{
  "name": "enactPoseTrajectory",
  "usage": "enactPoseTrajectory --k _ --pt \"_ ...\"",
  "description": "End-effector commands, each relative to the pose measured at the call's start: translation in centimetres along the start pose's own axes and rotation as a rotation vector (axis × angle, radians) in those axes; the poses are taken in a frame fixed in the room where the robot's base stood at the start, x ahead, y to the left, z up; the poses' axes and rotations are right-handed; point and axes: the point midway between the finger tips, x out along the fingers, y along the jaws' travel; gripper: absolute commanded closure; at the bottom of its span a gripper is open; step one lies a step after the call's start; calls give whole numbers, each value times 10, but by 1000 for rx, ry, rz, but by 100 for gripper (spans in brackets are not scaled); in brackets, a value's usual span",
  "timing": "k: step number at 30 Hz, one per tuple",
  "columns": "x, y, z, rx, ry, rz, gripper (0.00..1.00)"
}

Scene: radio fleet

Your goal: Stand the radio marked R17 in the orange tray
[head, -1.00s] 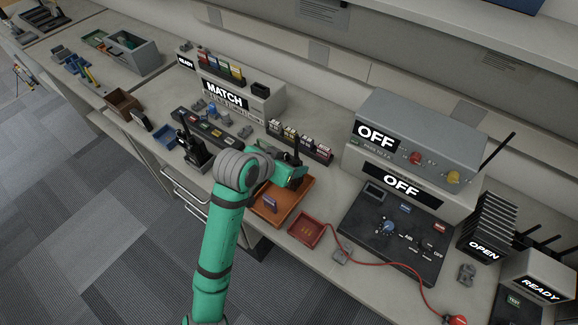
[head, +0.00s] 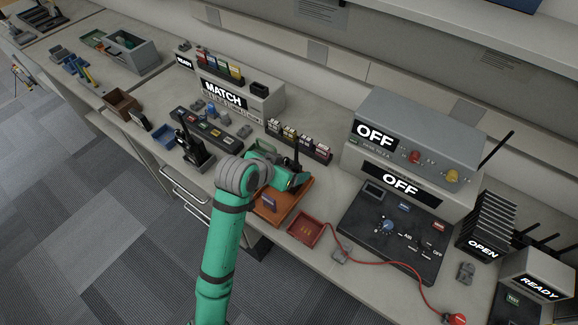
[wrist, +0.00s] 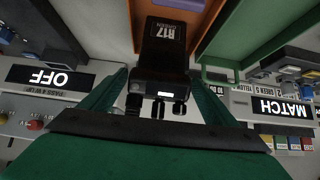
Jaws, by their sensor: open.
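The black radio marked R17 (wrist: 160,55) is between my gripper's two green fingers in the wrist view, its knobs toward me. My gripper (wrist: 158,95) is open, with a finger on each side of the radio and gaps visible. In the head view my gripper (head: 292,181) is over the back of the orange tray (head: 284,208). The radio's dark antenna (head: 297,155) rises there, its body mostly hidden by the gripper. The radio looks upright at the tray; its base is hidden, so I cannot tell how it rests. Orange tray also shows in the wrist view (wrist: 205,40).
A small purple item (head: 269,201) is at the tray's front left. A red tray (head: 305,229) and red cable lie to the right. Small labelled packs (head: 300,142) stand behind. Another black radio (head: 194,150) stands to the left. A grey OFF unit (head: 430,140) is at the right.

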Motion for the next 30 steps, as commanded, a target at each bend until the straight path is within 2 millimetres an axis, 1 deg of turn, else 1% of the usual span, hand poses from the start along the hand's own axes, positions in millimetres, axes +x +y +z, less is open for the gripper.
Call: enactPoseTrajectory --k 2,5,8,15,18,21,25,30 --pt "-2 0 -2 2 0 -1 18" --pt "-13 0 -2 1 2 -2 18" --pt "-30 0 -2 1 2 -2 18" --pt "-79 0 -2 2 2 -2 18" --pt "-96 0 -2 2 2 -2 18" --pt "-109 0 -2 2 1 -1 18" --pt "-118 0 -2 1 0 0 18" --pt "-122 0 -2 1 0 0 18"
